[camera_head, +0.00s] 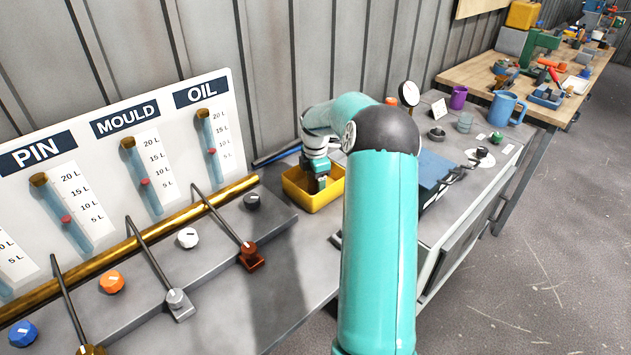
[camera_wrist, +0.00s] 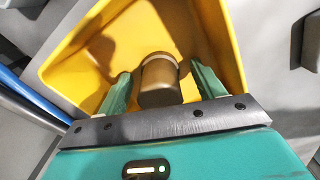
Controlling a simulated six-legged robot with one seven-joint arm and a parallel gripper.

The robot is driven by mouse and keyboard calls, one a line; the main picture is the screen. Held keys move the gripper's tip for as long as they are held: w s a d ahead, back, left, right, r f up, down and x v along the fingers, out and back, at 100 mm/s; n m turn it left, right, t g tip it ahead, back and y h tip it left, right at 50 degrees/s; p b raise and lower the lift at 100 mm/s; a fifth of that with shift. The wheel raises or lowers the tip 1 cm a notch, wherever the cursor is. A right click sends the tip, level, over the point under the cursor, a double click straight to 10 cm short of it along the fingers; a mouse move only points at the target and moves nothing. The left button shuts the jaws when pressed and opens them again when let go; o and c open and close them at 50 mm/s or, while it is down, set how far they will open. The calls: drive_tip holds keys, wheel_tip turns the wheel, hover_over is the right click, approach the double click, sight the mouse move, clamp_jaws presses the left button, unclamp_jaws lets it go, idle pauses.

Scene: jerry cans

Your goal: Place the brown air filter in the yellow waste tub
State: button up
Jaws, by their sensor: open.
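The brown air filter (camera_wrist: 160,80) is a short cylinder. In the wrist view it shows between the two green fingers of my gripper (camera_wrist: 160,88), with a gap on each side. The yellow waste tub (camera_wrist: 75,65) lies around and beyond the filter in that view. I cannot tell whether the filter touches the tub floor. In the head view my gripper (camera_head: 320,184) points down into the yellow tub (camera_head: 318,204), and the filter is hidden there. My gripper is open.
A lever panel (camera_head: 215,225) with knobs stands left of the tub. Blue rods (camera_head: 277,155) lie behind the tub. A grey cabinet top (camera_head: 440,165) with a gauge, cups and a blue plate is to the right. A wooden bench (camera_head: 560,75) stands farther back.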

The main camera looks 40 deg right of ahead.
drive_tip(key=shift+r, duration=0.1)
wheel_tip(320, 180, up, 12)
drive_tip(key=shift+f, duration=0.1)
drive_tip(key=s+a+r+m+t+h, duration=0.15)
drive_tip(key=a+r, duration=0.25)
drive_tip(key=a, duration=0.4)
drive_tip(key=s+a+r+m, duration=0.3)
drive_tip(key=a+r, duration=0.1)
drive_tip(key=a, duration=0.4)
drive_tip(key=s+a+r+m+t, duration=0.1)
drive_tip(key=s+a+r+m, duration=0.2)
drive_tip(key=a, duration=0.5)
drive_tip(key=s+a+f+m+t, duration=0.1)
drive_tip(key=s+a+m, duration=0.2)
drive_tip(key=s+a, duration=0.3)
drive_tip(key=s+a+f+m+t+y, duration=0.1)
drive_tip(key=s+a+m+t, duration=0.1)
drive_tip(key=s+a, duration=0.5)
drive_tip(key=s+m, duration=0.1)
drive_tip(key=s, duration=0.3)
drive_tip(key=shift+s+a+m, duration=0.15)
drive_tip(key=shift+s+m, duration=0.2)
drive_tip(key=shift+f+y, duration=0.1)
drive_tip(key=shift+y, duration=0.15)
